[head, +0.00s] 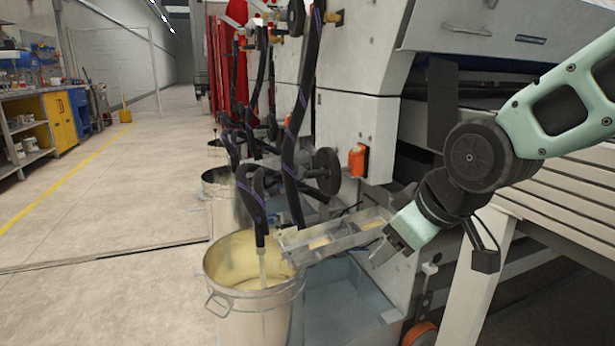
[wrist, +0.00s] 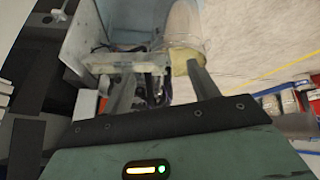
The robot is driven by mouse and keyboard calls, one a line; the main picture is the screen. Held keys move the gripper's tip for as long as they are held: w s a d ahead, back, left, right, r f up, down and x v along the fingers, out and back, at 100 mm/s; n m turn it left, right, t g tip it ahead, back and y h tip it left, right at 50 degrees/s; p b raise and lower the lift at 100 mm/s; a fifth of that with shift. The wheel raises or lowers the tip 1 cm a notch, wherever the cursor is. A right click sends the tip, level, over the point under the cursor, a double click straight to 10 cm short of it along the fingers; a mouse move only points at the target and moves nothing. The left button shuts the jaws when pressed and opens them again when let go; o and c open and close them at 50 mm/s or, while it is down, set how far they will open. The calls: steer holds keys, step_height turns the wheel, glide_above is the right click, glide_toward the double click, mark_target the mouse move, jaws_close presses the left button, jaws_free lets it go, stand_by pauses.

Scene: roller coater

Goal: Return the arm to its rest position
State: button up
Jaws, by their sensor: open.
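My arm reaches in from the right in the head view, with a pale green link and dark joints. My gripper (head: 382,252) points down and left, close to the right end of a metal trough (head: 312,243). I cannot tell whether it touches the trough. In the wrist view, my gripper (wrist: 162,88) shows two grey fingers spread apart, with nothing clearly held between them. The trough also shows beyond the fingers in the wrist view (wrist: 105,66).
A metal bucket (head: 255,305) with yellowish liquid stands below the trough's left end; hoses hang into it. The coating machine (head: 345,130) stands behind. A slatted surface (head: 570,205) lies below my arm at right. Open floor (head: 110,215) is at left.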

steer(key=s+f+g+h, duration=0.1)
steer(key=s+f+g, duration=0.25)
steer(key=s, duration=0.65)
steer(key=s+f+g+h, duration=0.1)
steer(key=s+f+g, duration=0.25)
steer(key=s, duration=0.65)
step_height(320, 180, up, 33)
steer(key=p, duration=3.4)
steer(key=shift+s+d+r+m+t, duration=0.15)
steer(key=shift+s+m+t, duration=0.25)
steer(key=shift+s, duration=0.05)
